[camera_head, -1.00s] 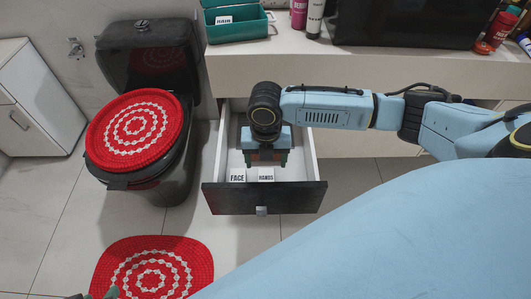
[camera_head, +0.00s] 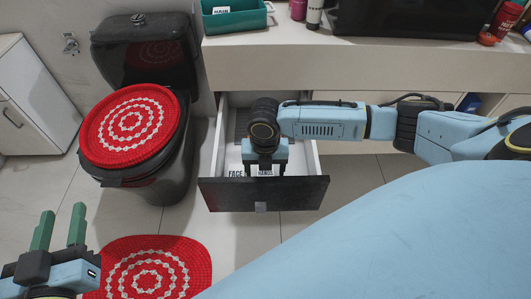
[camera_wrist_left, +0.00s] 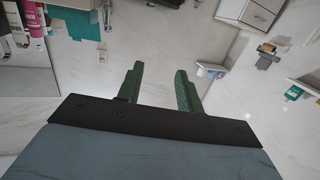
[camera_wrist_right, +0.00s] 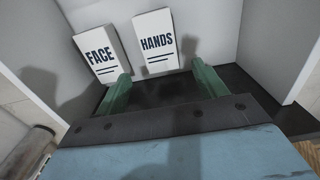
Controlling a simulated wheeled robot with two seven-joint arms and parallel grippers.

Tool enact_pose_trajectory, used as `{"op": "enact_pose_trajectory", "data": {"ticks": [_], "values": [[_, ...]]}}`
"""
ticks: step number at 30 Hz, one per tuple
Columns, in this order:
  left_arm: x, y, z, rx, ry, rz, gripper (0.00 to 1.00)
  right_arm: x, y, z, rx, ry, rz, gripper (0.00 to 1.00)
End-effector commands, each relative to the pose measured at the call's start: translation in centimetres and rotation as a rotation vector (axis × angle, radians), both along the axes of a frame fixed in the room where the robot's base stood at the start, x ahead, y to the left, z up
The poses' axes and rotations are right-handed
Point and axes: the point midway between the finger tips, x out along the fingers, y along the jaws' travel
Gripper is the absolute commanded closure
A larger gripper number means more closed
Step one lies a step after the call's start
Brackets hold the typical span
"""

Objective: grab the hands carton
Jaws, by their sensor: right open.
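The hands carton (camera_wrist_right: 157,42) is a white box with dark lettering, standing in the open drawer in the right wrist view. It also shows in the head view (camera_head: 265,171), partly covered by my right gripper. The similar face carton (camera_wrist_right: 100,52) stands just to its left. My right gripper (camera_wrist_right: 160,80) is open and empty, reaching into the drawer, its fingers pointing toward the cartons. The hands carton appears beyond and between the fingertips; I cannot tell whether they touch it. My left gripper (camera_head: 62,210) is open and empty at the lower left, above the floor.
The open drawer (camera_head: 265,197) has side walls and a dark front around my right gripper. A counter (camera_head: 400,68) overhangs its back, carrying a teal box (camera_head: 235,20) and bottles. A toilet with a red cover (camera_head: 130,125) stands left; a red rug (camera_head: 150,270) lies in front.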

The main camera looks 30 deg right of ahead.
Motion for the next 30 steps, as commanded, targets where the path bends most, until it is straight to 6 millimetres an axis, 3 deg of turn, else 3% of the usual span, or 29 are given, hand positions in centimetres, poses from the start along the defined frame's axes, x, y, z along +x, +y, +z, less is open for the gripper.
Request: {"op": "enact_pose_trajectory", "data": {"ticks": [5, 20, 30], "values": [[0.1, -0.3, 1.1, -0.021, -0.069, -0.006, 0.64, 0.0, 0.0, -0.5, 0.000, 0.000, 0.000, 0.29], [-1.6, -1.1, 8.3, -0.166, -0.532, -0.033, 0.64, 0.0, -0.2, -3.2, 0.001, 0.001, 0.001, 0.29], [-2.8, -0.7, 9.9, -0.217, -0.711, -0.033, 0.64, 0.0, -0.2, -5.3, 0.000, 0.000, 0.001, 0.29]]}}
